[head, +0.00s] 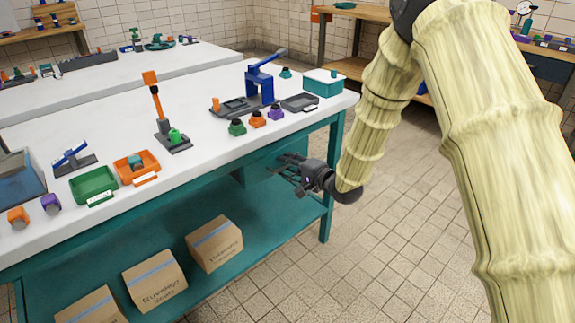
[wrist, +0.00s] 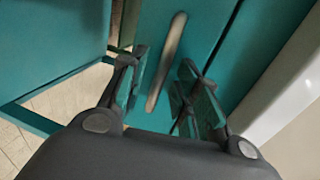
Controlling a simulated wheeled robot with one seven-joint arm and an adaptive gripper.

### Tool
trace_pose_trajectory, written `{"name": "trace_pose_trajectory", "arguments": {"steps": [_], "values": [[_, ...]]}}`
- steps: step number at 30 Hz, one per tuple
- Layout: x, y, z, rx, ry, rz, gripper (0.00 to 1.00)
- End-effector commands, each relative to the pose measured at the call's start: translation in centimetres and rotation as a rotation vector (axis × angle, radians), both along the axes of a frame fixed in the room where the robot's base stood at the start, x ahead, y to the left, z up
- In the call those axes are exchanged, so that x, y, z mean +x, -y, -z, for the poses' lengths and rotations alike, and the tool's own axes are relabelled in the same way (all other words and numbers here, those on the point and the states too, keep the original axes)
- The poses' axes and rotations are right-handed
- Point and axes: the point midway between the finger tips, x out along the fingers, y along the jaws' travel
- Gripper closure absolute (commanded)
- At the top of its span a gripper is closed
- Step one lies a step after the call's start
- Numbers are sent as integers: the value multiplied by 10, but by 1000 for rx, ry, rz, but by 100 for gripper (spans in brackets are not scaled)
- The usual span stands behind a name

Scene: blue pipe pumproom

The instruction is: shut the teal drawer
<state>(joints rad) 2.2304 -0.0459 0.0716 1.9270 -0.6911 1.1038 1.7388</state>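The teal drawer (head: 262,165) is under the near white-topped workbench, toward its right end, partly behind my gripper in the head view. Its teal front (wrist: 190,20) fills the middle of the wrist view, with a grey bar handle (wrist: 168,55) on it. My gripper (head: 284,169) is at the drawer front in the head view. In the wrist view my gripper (wrist: 166,82) is open, with one finger on each side of the handle. I see no clear contact with the handle. How far the drawer stands out is hard to tell.
The white benchtop (head: 200,165) above holds a blue press (head: 262,82), trays and small coloured parts. Cardboard boxes (head: 215,243) stand on the teal lower shelf (head: 265,225). A teal bench leg (head: 328,205) is close to my wrist. The tiled floor (head: 400,240) at right is clear.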

Motion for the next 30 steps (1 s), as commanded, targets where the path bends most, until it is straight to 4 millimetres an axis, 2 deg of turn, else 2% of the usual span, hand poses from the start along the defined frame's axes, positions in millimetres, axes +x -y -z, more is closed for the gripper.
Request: {"name": "trace_pose_trajectory", "arguments": {"steps": [18, 24, 30], "values": [[-71, 61, -20, 1, -1, 1, 68], [-81, 70, -23, 1, -1, 1, 68], [-82, 71, -23, 1, -1, 0, 68]]}}
